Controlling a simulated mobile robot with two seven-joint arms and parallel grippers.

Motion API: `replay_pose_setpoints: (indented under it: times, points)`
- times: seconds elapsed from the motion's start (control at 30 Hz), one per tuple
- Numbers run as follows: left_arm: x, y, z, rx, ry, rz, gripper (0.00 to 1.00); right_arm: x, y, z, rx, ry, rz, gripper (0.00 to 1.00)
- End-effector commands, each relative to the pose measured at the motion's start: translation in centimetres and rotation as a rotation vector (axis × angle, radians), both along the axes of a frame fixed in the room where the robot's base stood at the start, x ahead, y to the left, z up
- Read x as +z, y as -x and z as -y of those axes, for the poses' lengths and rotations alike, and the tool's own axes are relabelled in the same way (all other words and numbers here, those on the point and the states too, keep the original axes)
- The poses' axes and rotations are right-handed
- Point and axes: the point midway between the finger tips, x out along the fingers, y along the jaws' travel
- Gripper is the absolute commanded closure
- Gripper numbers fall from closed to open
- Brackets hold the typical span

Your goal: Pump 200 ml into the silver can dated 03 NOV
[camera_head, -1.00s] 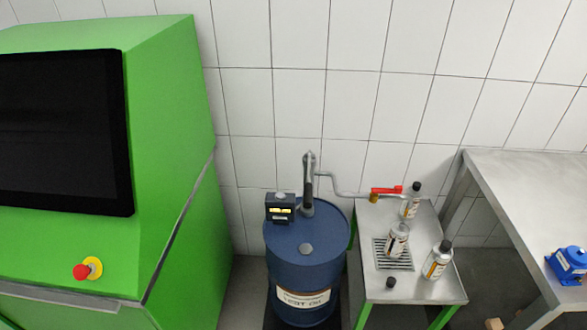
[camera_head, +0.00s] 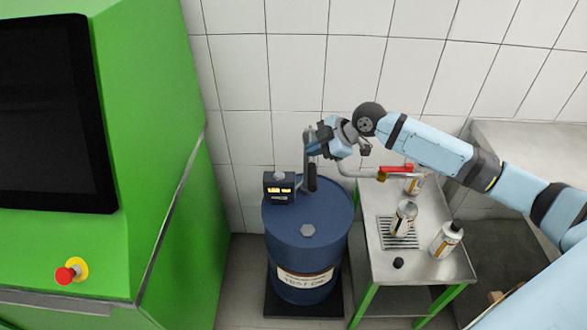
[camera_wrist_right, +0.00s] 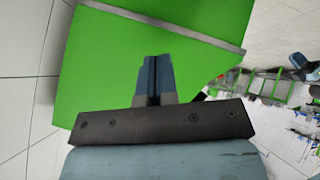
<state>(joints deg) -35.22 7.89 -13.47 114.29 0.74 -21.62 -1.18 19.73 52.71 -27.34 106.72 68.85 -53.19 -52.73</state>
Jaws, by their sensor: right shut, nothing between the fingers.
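Three silver cans with labels stand on the metal side table (camera_head: 375,265): one on the drain grate (camera_head: 403,218), one at the right front (camera_head: 446,239), and one at the back (camera_head: 414,184), partly hidden by my right arm. Their dates are too small to read. The blue drum (camera_head: 306,245) carries a hand pump (camera_head: 308,165) with a pipe ending at a red-handled valve (camera_head: 396,169). A dark meter with a lit display (camera_head: 279,188) sits on the drum's left edge. My right gripper (camera_head: 316,139) is shut and empty beside the pump's upper part; contact cannot be told. Its fingers show together in the wrist view (camera_wrist_right: 155,78).
A black cap (camera_head: 398,263) lies on the side table near its front. A green machine (camera_head: 150,150) with a red button (camera_head: 66,274) stands at left. A metal bench (camera_head: 510,150) is at right. The white tiled wall is close behind.

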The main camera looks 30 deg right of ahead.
Motion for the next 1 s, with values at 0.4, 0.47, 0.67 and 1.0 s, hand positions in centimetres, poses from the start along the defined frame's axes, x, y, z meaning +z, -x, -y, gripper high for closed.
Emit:
replay_pose_setpoints:
  times: [0.4, 0.47, 0.67, 1.0]
  points:
    - [-0.2, 0.0, 0.0, -0.002, -0.001, -0.001, 1.00, 3.0, -0.7, 2.0, 0.053, 0.038, 0.006, 1.00]
    - [-0.2, 0.0, 0.0, -0.002, -0.001, -0.001, 1.00, 3.0, -0.7, 2.0, 0.053, 0.038, 0.006, 1.00]
    - [-0.4, 0.0, 0.0, -0.002, -0.001, -0.001, 1.00, 2.7, -0.7, 1.9, 0.052, 0.038, 0.006, 1.00]
    - [-3.3, 0.0, -0.1, -0.001, -0.002, 0.000, 1.00, -0.5, -0.4, 1.8, 0.051, 0.038, 0.006, 1.00]
